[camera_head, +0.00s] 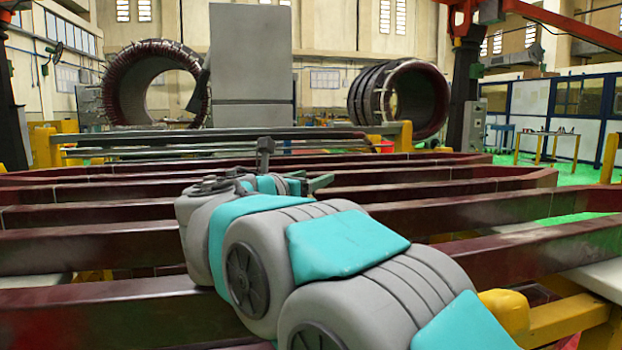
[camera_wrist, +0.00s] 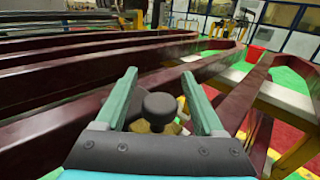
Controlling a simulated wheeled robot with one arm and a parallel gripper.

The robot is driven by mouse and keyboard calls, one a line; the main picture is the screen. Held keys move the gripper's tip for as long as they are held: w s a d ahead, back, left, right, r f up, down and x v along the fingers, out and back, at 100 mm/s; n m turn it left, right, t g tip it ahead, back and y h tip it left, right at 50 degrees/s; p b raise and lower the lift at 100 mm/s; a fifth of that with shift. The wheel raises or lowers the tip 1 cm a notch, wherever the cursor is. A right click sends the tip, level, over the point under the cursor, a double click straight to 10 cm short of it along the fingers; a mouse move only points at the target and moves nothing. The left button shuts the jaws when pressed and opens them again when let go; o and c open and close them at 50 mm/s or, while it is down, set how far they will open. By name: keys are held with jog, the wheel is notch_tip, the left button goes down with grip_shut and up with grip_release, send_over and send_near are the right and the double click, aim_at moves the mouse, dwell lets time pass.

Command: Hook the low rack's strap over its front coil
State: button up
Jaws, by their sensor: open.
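Long dark red coils lie side by side on the low rack. The front coil (camera_head: 90,312) crosses the bottom left of the head view, partly behind my arm. My gripper (camera_wrist: 160,78) is open, its two green fingers apart above the coils. A dark grey knob (camera_wrist: 158,105) with a yellowish part under it shows between the fingers in the wrist view. A dark upright post with a wider top (camera_head: 265,150) stands by my gripper in the head view. I cannot tell whether knob or post belongs to the strap; no strap is clearly visible.
A yellow rack frame (camera_head: 560,318) supports the coils at lower right. Two large round stators (camera_head: 150,85) (camera_head: 405,95) and a grey cabinet (camera_head: 250,65) stand behind. Green floor (camera_head: 575,165) shows at right. Gaps separate the coils.

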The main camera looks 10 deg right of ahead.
grip_shut()
dwell(0.3)
dwell(1.0)
